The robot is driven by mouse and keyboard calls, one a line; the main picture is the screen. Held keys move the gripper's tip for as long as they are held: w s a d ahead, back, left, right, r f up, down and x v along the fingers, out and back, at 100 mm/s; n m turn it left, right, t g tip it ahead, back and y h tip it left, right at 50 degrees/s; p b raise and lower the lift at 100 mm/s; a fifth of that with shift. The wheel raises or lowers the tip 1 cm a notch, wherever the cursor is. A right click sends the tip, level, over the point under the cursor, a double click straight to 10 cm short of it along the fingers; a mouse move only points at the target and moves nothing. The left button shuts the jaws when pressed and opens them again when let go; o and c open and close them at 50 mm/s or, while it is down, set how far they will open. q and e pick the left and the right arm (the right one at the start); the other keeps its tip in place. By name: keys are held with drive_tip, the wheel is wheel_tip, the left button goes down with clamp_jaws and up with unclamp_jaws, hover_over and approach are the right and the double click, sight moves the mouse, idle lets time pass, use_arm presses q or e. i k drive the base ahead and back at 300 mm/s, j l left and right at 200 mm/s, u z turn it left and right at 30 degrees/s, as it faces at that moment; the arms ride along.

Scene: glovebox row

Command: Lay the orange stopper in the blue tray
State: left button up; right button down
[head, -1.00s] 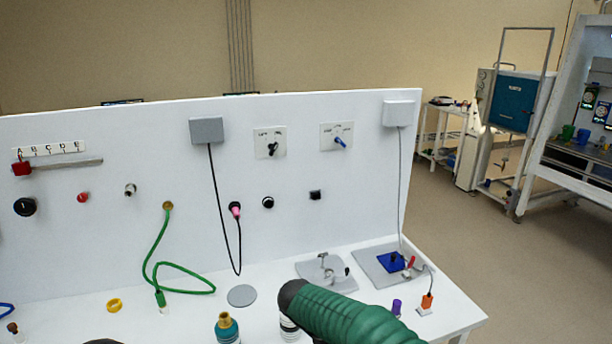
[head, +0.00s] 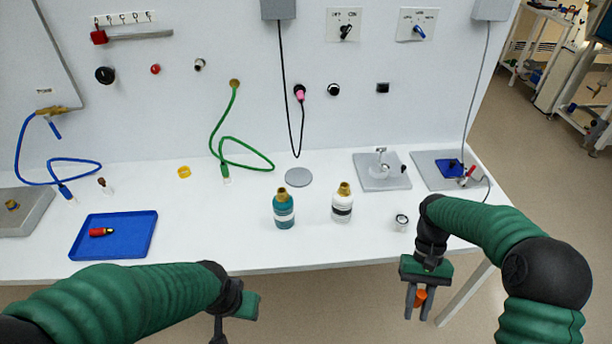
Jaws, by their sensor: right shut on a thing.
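The orange stopper (head: 420,297) is held between the fingers of my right gripper (head: 415,305), in front of the table's front edge and above the floor. The fingers hide part of it. The blue tray (head: 140,243) lies at the left of the table, far from the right gripper. A small red piece with a dark end (head: 102,232) lies in the tray; the rest of its floor is bare. My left gripper (head: 236,310) is at the bottom, right of the tray and in front of the table. Its fingers are mostly hidden or cut off.
A teal bottle (head: 284,213) and a white bottle (head: 342,207) stand mid-table, with a small clear-and-black vial (head: 401,222) to their right. A blue hose (head: 60,165) lies behind the tray. Table between tray and teal bottle is clear.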

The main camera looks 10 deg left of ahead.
sight(130, 240)
drive_tip(key=j+u, duration=0.15)
drive_tip(key=u, duration=0.35)
drive_tip(key=j+u, duration=0.1)
drive_tip(key=u, duration=0.4)
drive_tip(key=j+u, duration=0.1)
drive_tip(key=u, duration=0.4)
drive_tip(key=i+j+u, duration=0.1)
drive_tip(key=u, duration=0.35)
